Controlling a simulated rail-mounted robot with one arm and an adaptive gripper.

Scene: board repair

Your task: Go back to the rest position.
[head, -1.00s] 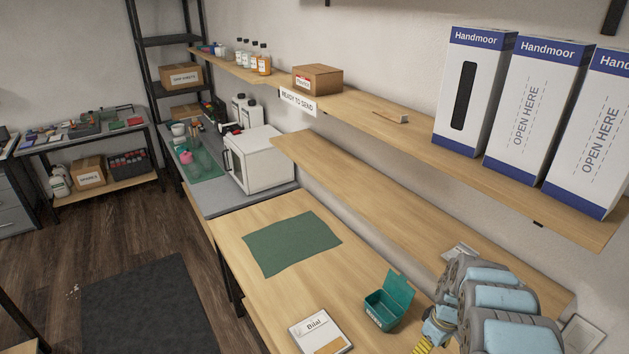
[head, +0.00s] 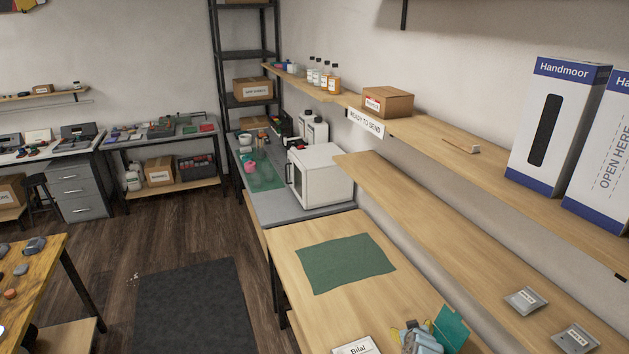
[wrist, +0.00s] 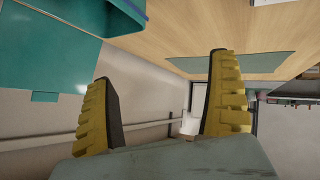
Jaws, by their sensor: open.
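My gripper (head: 420,330) shows at the bottom edge of the head view, in front of the teal box (head: 451,326), whose raised lid shows; most of the box is hidden or out of frame. In the wrist view my gripper (wrist: 162,95) has its two yellow ribbed fingers wide apart, with nothing between them. The teal box also shows close by at the top left of the wrist view (wrist: 50,50). Whether the gripper touches the box I cannot tell.
The wooden bench (head: 290,245) holds a green mat (head: 346,263) and a card marked Bilal (head: 357,347). A shelf above it (head: 440,215) carries grey packets (head: 526,299). The upper shelf holds Handmoor boxes (head: 548,125). A white microwave (head: 320,176) stands behind. The mat is clear.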

